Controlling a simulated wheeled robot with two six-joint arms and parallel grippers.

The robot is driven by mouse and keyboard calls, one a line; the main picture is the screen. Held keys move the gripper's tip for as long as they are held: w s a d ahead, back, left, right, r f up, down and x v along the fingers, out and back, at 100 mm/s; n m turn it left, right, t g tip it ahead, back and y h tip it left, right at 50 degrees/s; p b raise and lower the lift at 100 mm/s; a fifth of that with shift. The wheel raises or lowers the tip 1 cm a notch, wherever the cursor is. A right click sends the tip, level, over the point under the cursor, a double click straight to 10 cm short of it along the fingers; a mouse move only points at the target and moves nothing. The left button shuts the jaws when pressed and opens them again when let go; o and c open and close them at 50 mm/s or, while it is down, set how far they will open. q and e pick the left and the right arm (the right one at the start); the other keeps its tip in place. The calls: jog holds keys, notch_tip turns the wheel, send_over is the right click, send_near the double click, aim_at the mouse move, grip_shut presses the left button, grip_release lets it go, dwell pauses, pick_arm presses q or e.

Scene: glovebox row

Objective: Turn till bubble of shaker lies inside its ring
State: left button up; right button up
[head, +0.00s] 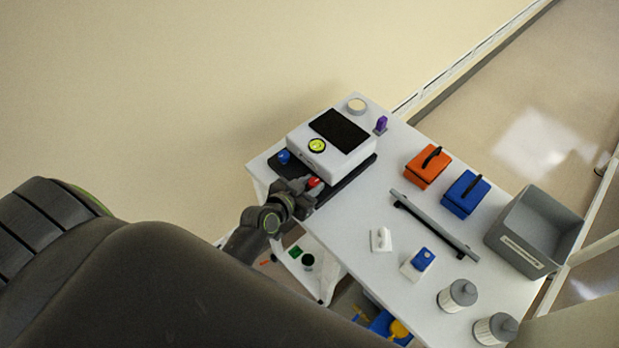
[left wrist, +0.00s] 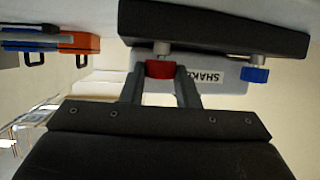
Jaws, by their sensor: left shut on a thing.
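The shaker (head: 330,140) is a white box with a dark top plate on a black base, at the far left end of the white table. Its round yellow-green bubble level (head: 317,145) sits on the front left; the bubble's place in the ring is too small to tell. A blue knob (head: 283,156) and a red knob (head: 314,182) are at the base's front corners. My left gripper (head: 305,188) is at the red knob. In the left wrist view its fingers are shut on the red knob (left wrist: 160,69), with the blue knob (left wrist: 255,75) to the right. My right gripper is not in view.
An orange case (head: 427,166), a blue case (head: 465,194) and a grey bin (head: 535,232) stand along the table's far side. A grey bar (head: 434,224) lies mid-table. Two white canisters (head: 458,295) stand near the lower edge. A purple item (head: 381,123) stands behind the shaker.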

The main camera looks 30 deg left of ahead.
pick_arm(q)
jog(key=shift+n+y+p, duration=0.5)
jog(key=shift+y+p, duration=0.1)
jog(key=o, duration=0.7)
jog(key=shift+s+r, duration=0.1)
jog(key=shift+s, duration=0.35)
jog(key=b+v, duration=0.5)
jog(key=v, duration=1.1)
jog(key=shift+s+d+r+b, duration=0.15)
jog(key=shift+s+b, duration=0.1)
jog(key=shift+b, duration=0.1)
